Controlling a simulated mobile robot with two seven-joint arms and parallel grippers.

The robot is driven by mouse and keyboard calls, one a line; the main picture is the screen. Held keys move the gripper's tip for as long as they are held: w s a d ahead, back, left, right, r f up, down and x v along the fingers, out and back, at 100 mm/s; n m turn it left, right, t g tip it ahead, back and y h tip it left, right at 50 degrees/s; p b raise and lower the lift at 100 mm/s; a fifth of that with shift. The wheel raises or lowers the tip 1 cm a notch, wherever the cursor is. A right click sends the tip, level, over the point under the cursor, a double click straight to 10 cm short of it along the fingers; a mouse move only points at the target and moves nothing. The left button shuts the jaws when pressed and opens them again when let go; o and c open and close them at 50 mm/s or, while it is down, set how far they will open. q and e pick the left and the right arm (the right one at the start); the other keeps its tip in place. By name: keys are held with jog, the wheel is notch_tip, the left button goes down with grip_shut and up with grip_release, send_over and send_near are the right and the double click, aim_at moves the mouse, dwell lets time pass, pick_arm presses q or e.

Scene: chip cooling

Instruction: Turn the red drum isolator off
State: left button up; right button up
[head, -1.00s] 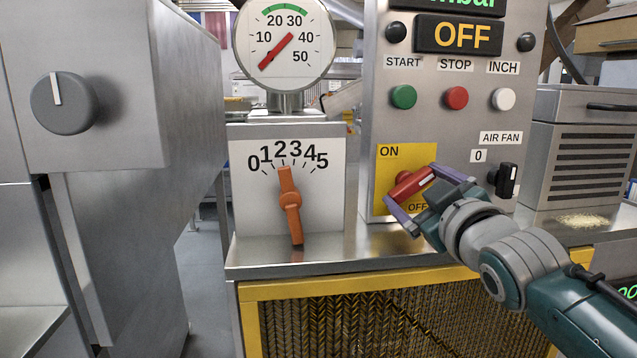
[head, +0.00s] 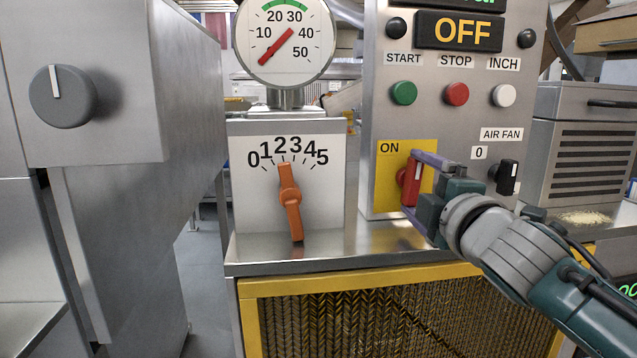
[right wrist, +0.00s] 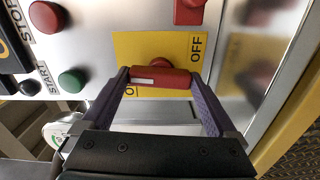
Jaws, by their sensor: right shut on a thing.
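The red drum isolator handle (head: 410,185) sits on a yellow plate (head: 388,178) on the grey control panel. The handle stands nearly upright, with its white mark toward the top. ON shows at the plate's upper left; OFF is hidden behind my gripper in the head view. My right gripper (head: 414,184) is shut on the handle, one finger at its top end and one at its bottom end. In the right wrist view the handle (right wrist: 160,78) lies between both fingers, its white mark at the ON side; OFF reads at the plate's right. My left gripper is out of view.
START (head: 404,93), STOP (head: 456,95) and INCH (head: 503,96) buttons sit above, below a display (head: 461,33) reading OFF. A black air fan switch (head: 507,178) is close right of my gripper. An orange dial lever (head: 290,203) stands left.

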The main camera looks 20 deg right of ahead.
jog(key=shift+n, duration=0.7)
jog(key=o, duration=1)
jog(key=shift+s, duration=0.15)
jog(key=v, duration=0.9)
jog(key=shift+s, duration=0.4)
